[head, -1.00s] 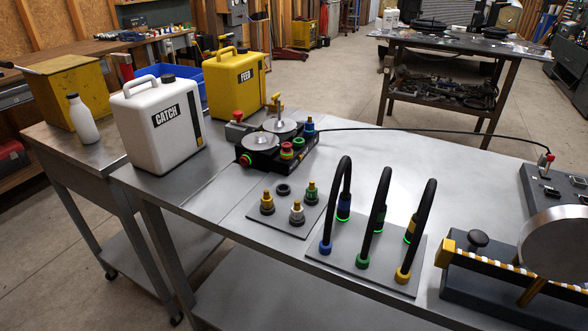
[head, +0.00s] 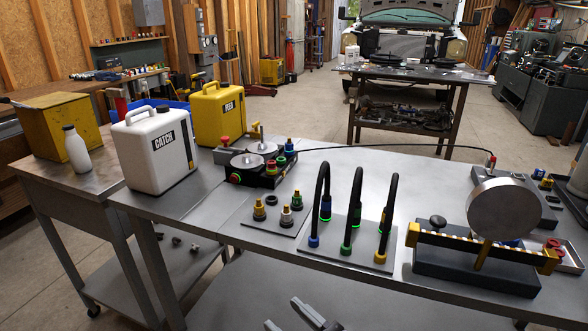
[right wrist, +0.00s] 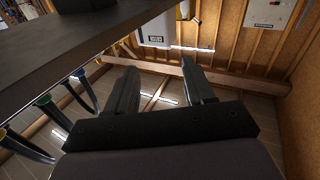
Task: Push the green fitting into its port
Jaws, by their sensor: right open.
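A blue fitting (head: 290,146) stands at the block's back right corner. My right gripper (head: 290,319) shows at the bottom edge, low in front of the table and well away from the fitting. In the right wrist view its jaws (right wrist: 160,88) are apart with nothing between them. My left gripper is out of view.
Other fittings (head: 259,209) and an empty black ring share the small plate. Three arched black hoses (head: 355,205) stand on a plate to the right. The CATCH jug (head: 155,155) is left of the block. A round gauge (head: 503,210) is at right.

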